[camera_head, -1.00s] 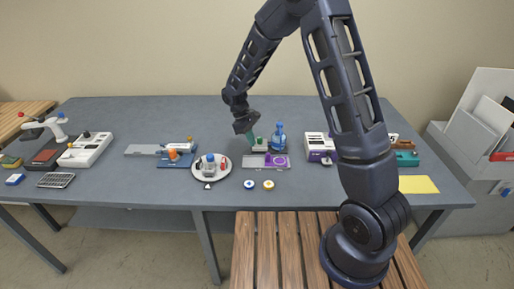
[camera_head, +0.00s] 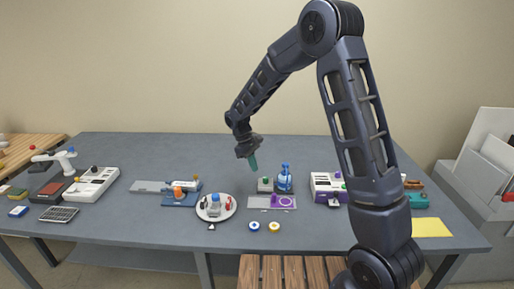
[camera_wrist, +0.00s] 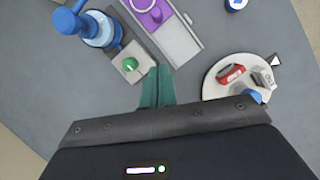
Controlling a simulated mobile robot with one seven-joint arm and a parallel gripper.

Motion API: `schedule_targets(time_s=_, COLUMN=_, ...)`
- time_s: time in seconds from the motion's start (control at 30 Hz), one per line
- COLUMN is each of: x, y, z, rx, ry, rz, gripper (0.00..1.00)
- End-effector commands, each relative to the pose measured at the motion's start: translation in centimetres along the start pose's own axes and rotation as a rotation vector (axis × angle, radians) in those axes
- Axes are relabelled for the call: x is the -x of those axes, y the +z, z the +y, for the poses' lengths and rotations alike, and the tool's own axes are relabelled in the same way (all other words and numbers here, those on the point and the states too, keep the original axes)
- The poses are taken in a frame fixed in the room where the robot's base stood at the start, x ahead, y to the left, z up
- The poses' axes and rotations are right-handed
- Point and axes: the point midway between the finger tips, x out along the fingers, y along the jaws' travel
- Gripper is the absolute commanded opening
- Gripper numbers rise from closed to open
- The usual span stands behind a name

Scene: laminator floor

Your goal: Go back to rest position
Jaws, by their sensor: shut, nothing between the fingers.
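My gripper (camera_head: 253,163) hangs in the air above the table, with its green fingers pointing down and pressed together. In the wrist view my gripper (camera_wrist: 158,72) also shows its fingers together with nothing between them. A small grey block with a green knob (camera_head: 265,185) stands below and slightly right of the fingertips, apart from them. The same green-knobbed block (camera_wrist: 130,63) is left of the fingertips in the wrist view. A blue device (camera_head: 285,180) stands beside it.
The grey table (camera_head: 330,225) holds a round white plate (camera_head: 231,206), a tray with a purple part (camera_head: 259,203), a purple-and-white machine (camera_head: 325,187), a white control box (camera_head: 92,184) and a yellow sheet (camera_head: 432,227). White bins (camera_head: 480,180) stand right of the table.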

Motion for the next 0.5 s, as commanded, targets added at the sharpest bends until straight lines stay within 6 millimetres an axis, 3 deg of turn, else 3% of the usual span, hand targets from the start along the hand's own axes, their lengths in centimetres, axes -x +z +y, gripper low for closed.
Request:
schedule_targets(time_s=0.17, x=2.5, y=4.1, z=1.6, rx=-0.084, ry=0.001, rz=0.054, gripper=0.00)
schedule_targets(time_s=0.5, x=6.8, y=14.5, z=3.7, rx=-0.299, ry=-0.002, rz=0.179, gripper=0.00)
